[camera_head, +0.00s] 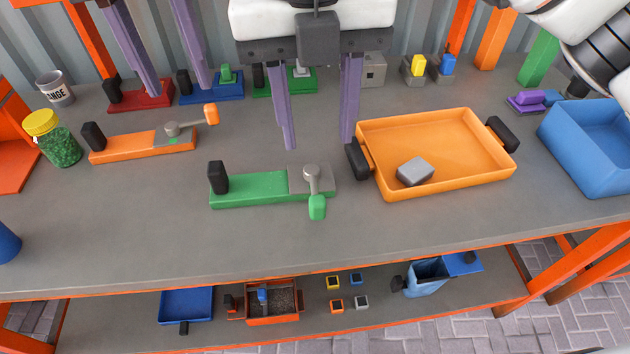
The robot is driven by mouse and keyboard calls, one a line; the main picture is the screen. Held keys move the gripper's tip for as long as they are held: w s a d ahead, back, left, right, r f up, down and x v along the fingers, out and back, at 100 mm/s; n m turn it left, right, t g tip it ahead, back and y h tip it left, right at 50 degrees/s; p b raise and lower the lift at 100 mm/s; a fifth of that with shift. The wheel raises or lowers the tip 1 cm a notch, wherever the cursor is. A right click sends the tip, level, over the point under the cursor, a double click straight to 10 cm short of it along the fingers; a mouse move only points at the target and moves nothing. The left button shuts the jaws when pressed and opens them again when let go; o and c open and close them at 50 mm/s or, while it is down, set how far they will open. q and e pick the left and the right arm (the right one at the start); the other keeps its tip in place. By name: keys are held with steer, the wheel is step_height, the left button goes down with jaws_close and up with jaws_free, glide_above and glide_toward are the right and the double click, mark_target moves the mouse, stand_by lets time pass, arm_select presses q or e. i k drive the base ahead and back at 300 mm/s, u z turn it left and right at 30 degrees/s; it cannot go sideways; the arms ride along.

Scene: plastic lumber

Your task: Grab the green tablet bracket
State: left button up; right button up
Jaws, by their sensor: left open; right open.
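A green bracket-like piece (250,189) lies on the table at front centre. It has a black knob at its left end and a grey lever with a green tip at its right. A second green piece (268,88) stands at the back, partly hidden by a gripper; I cannot tell which one is the tablet bracket. My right gripper (319,142) is open and empty, its purple fingers pointing down above and behind the front green piece. My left gripper (178,90) is open, with purple fingers near the red and blue pieces at the back left; its body is out of frame.
An orange tray (470,180) with a grey block (415,171) stands right of the front green piece. A similar orange piece (130,145) and a jar (55,138) are at left. A blue bin (590,150) is far right. The table's front is clear.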

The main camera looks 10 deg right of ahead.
mark_target(289, 185)
steer(key=k, duration=1)
